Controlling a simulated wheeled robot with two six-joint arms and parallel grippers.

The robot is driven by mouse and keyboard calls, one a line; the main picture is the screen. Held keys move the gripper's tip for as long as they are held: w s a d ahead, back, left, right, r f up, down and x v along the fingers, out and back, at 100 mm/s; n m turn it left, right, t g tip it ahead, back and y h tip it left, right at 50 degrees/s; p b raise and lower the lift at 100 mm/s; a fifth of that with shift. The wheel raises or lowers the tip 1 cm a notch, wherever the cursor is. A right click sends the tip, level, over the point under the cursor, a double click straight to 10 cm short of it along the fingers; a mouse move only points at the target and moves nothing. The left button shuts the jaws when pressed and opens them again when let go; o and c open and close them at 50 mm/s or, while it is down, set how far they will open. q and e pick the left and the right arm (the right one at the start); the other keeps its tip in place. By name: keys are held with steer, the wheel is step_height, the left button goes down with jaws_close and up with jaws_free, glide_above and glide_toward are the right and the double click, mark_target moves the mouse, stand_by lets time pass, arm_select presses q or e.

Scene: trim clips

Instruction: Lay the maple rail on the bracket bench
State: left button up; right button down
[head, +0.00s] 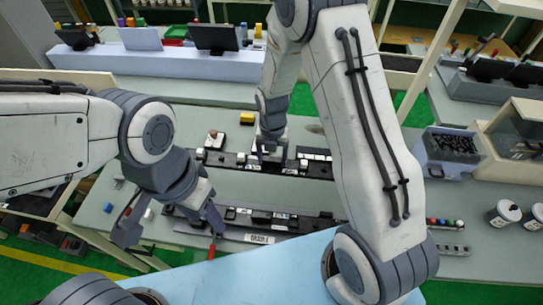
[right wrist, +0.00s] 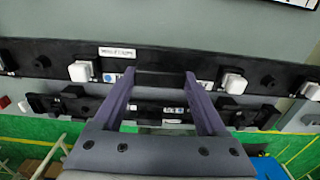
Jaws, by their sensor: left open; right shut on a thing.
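A long dark rail with white blocks lies crosswise on the grey table; I take it as the maple rail (head: 226,159). In the right wrist view the rail (right wrist: 210,58) carries a small label too blurred to read. My right gripper (head: 270,150) is shut on its middle, with a dark part between the fingertips (right wrist: 160,76). A second dark strip, probably the bracket bench (head: 285,222), lies parallel and nearer me, with a labelled grey front; it shows in the right wrist view (right wrist: 150,110). My left gripper (head: 170,230) is open and empty by its left end.
A red tool (head: 212,249) stands by the near strip's left part. A small board with a white knob (head: 214,140) and a yellow block (head: 247,118) lie behind the rail. A grey bin (head: 448,152) and white cups (head: 503,213) stand at right.

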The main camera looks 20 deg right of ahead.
steer(key=shift+f+b, duration=3.45)
steer(key=shift+f, duration=1.5)
jaws_free()
step_height(320, 180, up, 11)
steer(key=shift+f+b, duration=0.2)
steer(key=shift+b, duration=0.7)
steer(key=shift+a, duration=0.1)
